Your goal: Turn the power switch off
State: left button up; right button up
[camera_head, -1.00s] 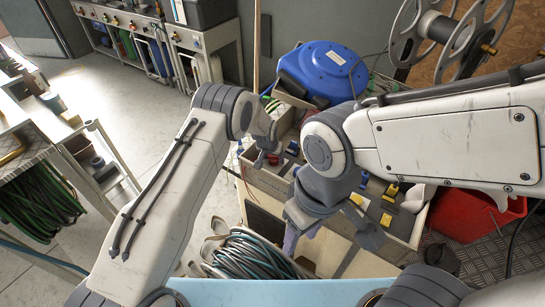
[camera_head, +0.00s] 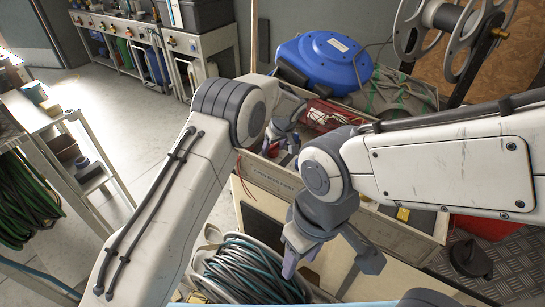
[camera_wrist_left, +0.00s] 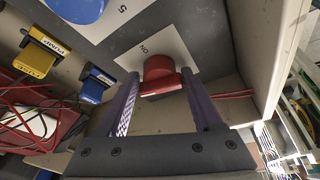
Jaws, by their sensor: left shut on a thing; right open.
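A red switch knob (camera_wrist_left: 160,73) shows in the left wrist view on a white label plate with dark lettering, fixed to a grey panel (camera_wrist_left: 215,28). My left gripper (camera_wrist_left: 158,90) has its two purple fingers on either side of the knob and is shut on it.
A yellow block (camera_wrist_left: 42,53) and a blue block (camera_wrist_left: 97,82) sit beside the panel with red cords. A blue hose reel (camera_head: 325,62) stands behind the bench (camera_head: 275,182). A coiled hose (camera_head: 250,270) lies below. A shelf rack (camera_head: 85,165) stands left; floor between is clear.

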pick_arm(q)
jog(key=shift+w+d+n+y+b, duration=0.15)
jog(key=shift+n+y+b, duration=0.35)
jog(key=shift+n, duration=0.7)
jog(key=shift+r+g, duration=0.1)
jog(key=shift+g, duration=0.2)
jog(key=o, duration=1.1)
jog(key=v, duration=1)
jog(key=shift+r, duration=0.2)
